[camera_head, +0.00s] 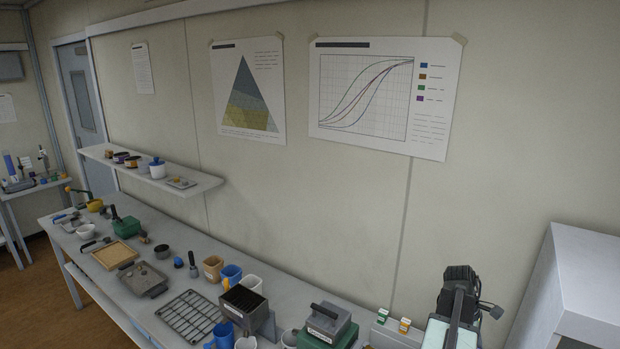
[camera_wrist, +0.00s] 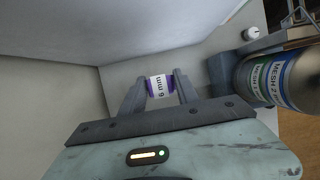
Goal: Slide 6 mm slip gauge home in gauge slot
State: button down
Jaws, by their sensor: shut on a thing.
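In the wrist view my gripper (camera_wrist: 160,84) is shut on the 6 mm slip gauge (camera_wrist: 160,86), a small white and purple block. Its "6 mm" label appears upside down between the two fingers. A pale grey surface lies beyond and around the fingertips. I cannot make out the gauge slot in either view, nor tell whether the gauge touches anything past the fingers. In the head view part of my arm shows at the lower right, but the gripper and held gauge cannot be made out there.
A metal canister labelled "MESH" (camera_wrist: 286,80) stands close right of my gripper. A white round knob (camera_wrist: 252,33) is farther back. In the head view, small orange-marked (camera_head: 404,325) and green-marked (camera_head: 382,315) blocks stand left of my arm, beside a handled grey box (camera_head: 328,321).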

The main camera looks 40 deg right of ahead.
notch_tip(320, 180, down, 12)
jog(key=b, duration=1.1)
notch_tip(320, 180, up, 19)
jog(key=m+p, duration=0.1)
jog(key=p, duration=0.8)
jog(key=m+y+p, duration=0.1)
jog(key=m+p, duration=0.1)
jog(key=p, duration=0.7)
jog(key=shift+s+f+m+p, duration=0.1)
jog(key=shift+f+m+p, duration=0.1)
jog(key=shift+m+p, duration=0.1)
jog(key=shift+f+g, duration=0.1)
jog(key=shift+g, duration=0.2)
